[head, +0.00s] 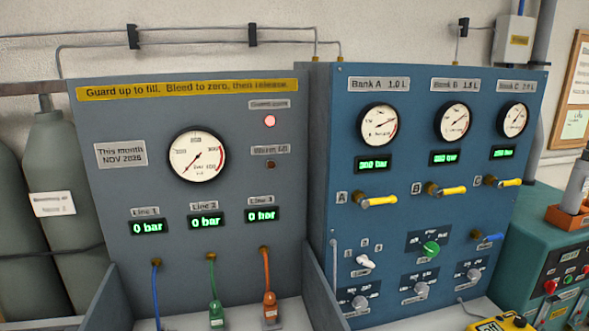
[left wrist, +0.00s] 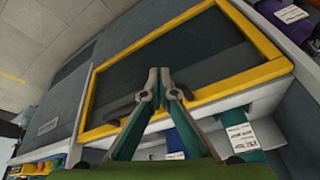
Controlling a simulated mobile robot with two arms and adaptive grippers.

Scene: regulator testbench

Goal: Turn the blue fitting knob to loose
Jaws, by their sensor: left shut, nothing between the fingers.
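I cannot make out a blue fitting knob for certain in either view. In the head view a blue hose (head: 156,292) hangs from a fitting below the Line 1 display on the grey panel (head: 110,180). A blue lever (head: 489,237) sits low on the right of the blue panel (head: 345,215). My left gripper (left wrist: 164,88) shows only in the left wrist view. Its fingers are together and empty, in front of a dark window (left wrist: 190,60) in a yellow frame (left wrist: 100,92). My right gripper is in neither view.
The Line 1 display (head: 150,227) reads 0 bar. Yellow levers (head: 379,201), a green knob (head: 431,249) and grey knobs fill the blue panel. Grey cylinders (head: 55,165) stand at the left. Labelled dark blue and teal objects (left wrist: 188,135) lie beside the yellow frame in the wrist view.

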